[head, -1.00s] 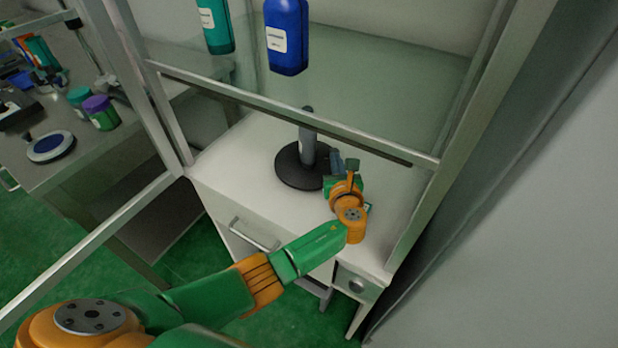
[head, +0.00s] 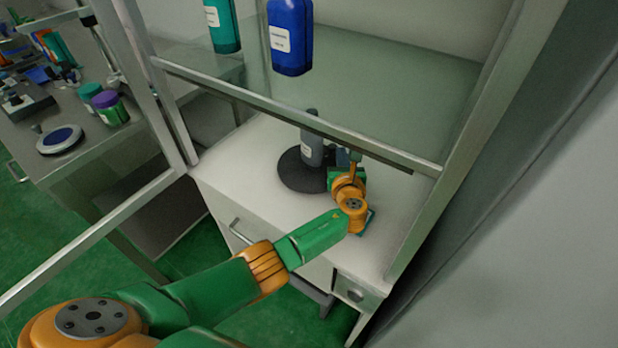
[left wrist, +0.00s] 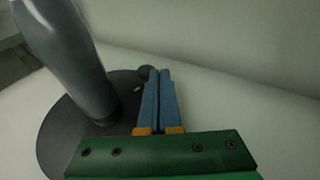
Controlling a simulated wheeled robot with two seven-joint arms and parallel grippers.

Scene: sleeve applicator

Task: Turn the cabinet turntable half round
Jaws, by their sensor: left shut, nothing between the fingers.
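The turntable is a black round disc (head: 293,174) on the white cabinet top, and it also shows in the left wrist view (left wrist: 60,145). A grey bottle (head: 313,130) with a white label stands upright on it; in the left wrist view the bottle (left wrist: 72,55) is large at the left. A small dark round knob (left wrist: 147,72) sits at the disc's rim. My left gripper (head: 343,158) is at the disc's right edge, its blue fingers (left wrist: 157,75) shut and empty. The fingertips are right beside the knob; I cannot tell whether they touch it. My right gripper is not in view.
A metal-framed glass pane and rail (head: 290,115) stand in front of and above the turntable. A blue bottle (head: 290,38) and a teal bottle (head: 222,28) are higher up behind the glass. A side bench (head: 75,170) with jars is at left. The cabinet top right of the disc is clear.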

